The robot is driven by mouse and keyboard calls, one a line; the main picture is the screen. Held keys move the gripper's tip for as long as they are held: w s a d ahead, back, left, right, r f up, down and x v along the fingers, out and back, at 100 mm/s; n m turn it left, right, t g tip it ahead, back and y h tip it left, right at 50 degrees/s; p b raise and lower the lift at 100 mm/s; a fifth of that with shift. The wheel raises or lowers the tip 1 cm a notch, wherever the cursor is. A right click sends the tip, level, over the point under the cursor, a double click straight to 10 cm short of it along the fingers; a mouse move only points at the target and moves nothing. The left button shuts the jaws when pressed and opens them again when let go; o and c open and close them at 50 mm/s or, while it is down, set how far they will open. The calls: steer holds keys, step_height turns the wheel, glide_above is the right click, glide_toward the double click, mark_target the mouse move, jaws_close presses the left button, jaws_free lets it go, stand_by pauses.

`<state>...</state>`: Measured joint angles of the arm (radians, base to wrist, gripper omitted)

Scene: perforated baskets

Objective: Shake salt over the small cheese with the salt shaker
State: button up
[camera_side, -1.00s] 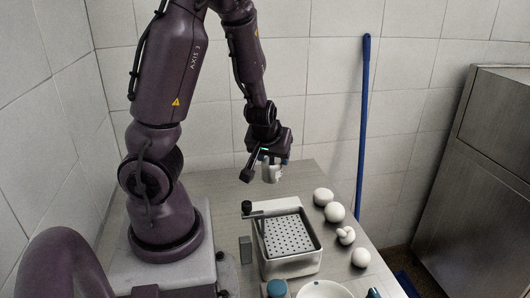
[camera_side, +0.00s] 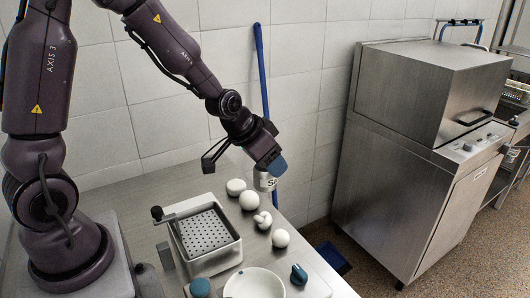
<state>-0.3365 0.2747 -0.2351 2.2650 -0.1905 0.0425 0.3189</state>
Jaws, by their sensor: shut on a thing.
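My gripper (camera_side: 268,168) is shut on a small white salt shaker (camera_side: 264,182) with dark lettering. It holds the shaker in the air, just right of the far end of a row of white cheeses in the picture. The row runs along the right side of the steel table: a flattish round one (camera_side: 236,187), a ball (camera_side: 249,201), a knotted one (camera_side: 263,220) and another round one (camera_side: 280,238). I cannot tell for sure which is the small cheese. The shaker's top is hidden by the gripper.
A white plate (camera_side: 254,285), a blue-topped jar (camera_side: 201,287) and a small blue object (camera_side: 299,275) are at the front. A blue pole (camera_side: 261,70) leans on the wall. A steel machine (camera_side: 425,140) stands right.

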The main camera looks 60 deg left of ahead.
step_height(320, 180, down, 3)
steer(key=shift+a+f+m+h, duration=0.15)
steer(key=shift+m+h, duration=0.15)
steer(key=shift+m, duration=0.2)
steer(key=shift+w+d+f+m+g+h, duration=0.1)
steer(key=shift+w+d+f+m+h, duration=0.25)
steer(key=shift+d+f+m, duration=0.4)
steer(key=shift+w+d+f+m+g+h, duration=0.1)
steer(key=shift+w+d+f+m+h, duration=0.25)
steer(key=shift+d+f, duration=0.55)
steer(key=shift+w+d+f+m+g+h, duration=0.15)
steer(key=shift+d+f+m+h, duration=0.15)
steer(key=shift+d+f+m, duration=0.5)
